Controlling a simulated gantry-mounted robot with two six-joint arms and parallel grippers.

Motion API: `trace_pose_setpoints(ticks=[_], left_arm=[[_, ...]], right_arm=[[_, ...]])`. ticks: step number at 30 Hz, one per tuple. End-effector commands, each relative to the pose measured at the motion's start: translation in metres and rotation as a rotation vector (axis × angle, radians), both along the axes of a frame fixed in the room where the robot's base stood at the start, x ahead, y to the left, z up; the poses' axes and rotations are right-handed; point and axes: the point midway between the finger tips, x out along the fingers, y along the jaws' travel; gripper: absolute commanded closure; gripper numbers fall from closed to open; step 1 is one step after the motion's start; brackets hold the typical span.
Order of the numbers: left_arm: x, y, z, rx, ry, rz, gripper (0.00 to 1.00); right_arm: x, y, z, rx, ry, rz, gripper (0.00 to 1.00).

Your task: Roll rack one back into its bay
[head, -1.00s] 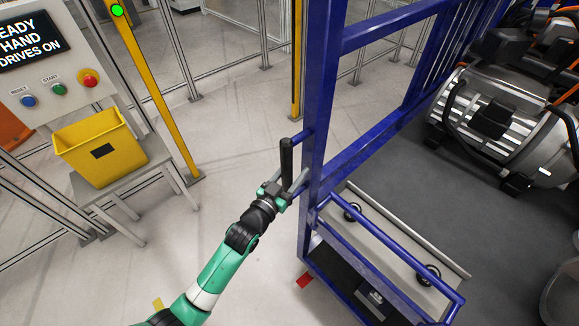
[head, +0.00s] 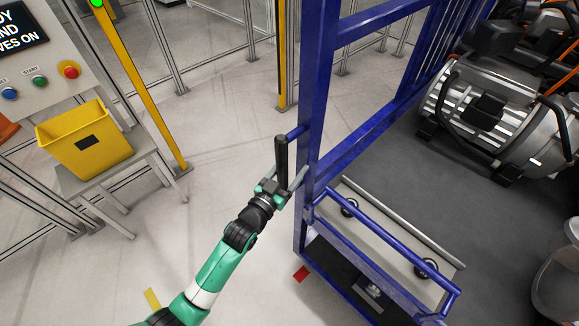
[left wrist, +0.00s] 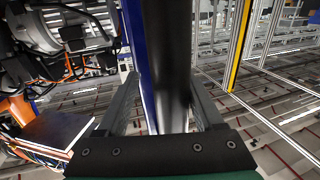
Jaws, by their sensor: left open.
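The blue-framed rack (head: 312,130) stands upright in the middle of the head view. A vertical black handle (head: 281,152) sticks out from its left side on a short blue bracket. My left gripper (head: 286,176) is at the lower part of this handle. In the left wrist view the black handle (left wrist: 168,60) stands between the two open fingers (left wrist: 163,85), with a blue post close beside it. Whether a finger touches the handle, I cannot tell. My right gripper is not in view. The bay is not clearly identifiable.
A yellow bin (head: 84,140) sits on a small table at the left, below a control panel (head: 40,65) with buttons. A yellow post (head: 135,85) and mesh fencing stand behind. A large motor (head: 490,115) is right of the rack.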

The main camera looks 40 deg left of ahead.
Motion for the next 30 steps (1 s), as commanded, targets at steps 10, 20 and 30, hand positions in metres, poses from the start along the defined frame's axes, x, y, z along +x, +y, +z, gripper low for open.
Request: trace_pose_setpoints(ticks=[10, 20, 30], left_arm=[[-0.018, -0.003, 0.001, 0.001, 0.0, 0.003, 0.31], [-0.09, -0.023, 0.0, 0.0, 0.002, -0.001, 0.31], [-0.112, -0.029, 0.001, 0.001, -0.002, -0.001, 0.31]], right_arm=[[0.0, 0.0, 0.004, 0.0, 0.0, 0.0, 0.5], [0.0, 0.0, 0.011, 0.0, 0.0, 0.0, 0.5], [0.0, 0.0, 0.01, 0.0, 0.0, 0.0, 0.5]])
